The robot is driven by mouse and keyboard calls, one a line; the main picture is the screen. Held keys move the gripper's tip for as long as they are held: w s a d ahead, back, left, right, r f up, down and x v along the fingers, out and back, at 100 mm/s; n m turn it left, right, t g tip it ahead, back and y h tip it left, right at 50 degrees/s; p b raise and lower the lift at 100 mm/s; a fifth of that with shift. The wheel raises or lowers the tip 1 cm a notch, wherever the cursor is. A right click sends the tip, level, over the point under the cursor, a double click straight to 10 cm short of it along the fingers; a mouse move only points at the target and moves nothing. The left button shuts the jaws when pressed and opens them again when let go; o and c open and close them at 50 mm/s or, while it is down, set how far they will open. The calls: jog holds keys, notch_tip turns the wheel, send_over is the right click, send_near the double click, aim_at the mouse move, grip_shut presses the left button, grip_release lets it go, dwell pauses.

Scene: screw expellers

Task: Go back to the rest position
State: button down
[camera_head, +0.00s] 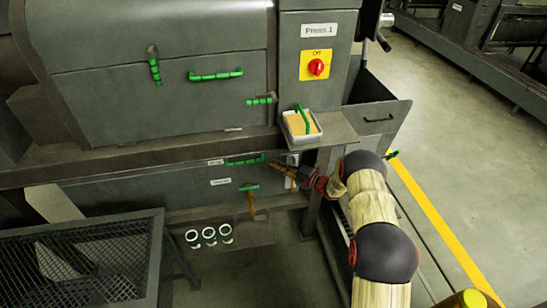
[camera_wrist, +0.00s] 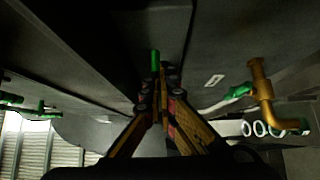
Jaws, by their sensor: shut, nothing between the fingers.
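My gripper (camera_head: 274,165) is shut and empty, reaching left below the ledge of the grey press in the head view. In the wrist view, the closed fingertips (camera_wrist: 160,72) point at a green piece (camera_wrist: 155,62), which appears just beyond them. I cannot tell whether they touch it. In the head view, a green bar handle (camera_head: 245,160) on the lower panel lies just left of the fingertips. My arm runs from the lower right up to the press.
A brass valve with a green lever (camera_head: 250,187) sits below the handle; it also shows in the wrist view (camera_wrist: 262,90). Several white cups (camera_head: 209,236) stand on a low shelf. A tray (camera_head: 302,126) sits on the ledge by a red switch (camera_head: 316,67). Floor at right is open.

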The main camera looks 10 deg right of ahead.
jog(key=p+v, duration=0.2)
jog(key=v, duration=0.7)
jog(key=shift+d, duration=0.25)
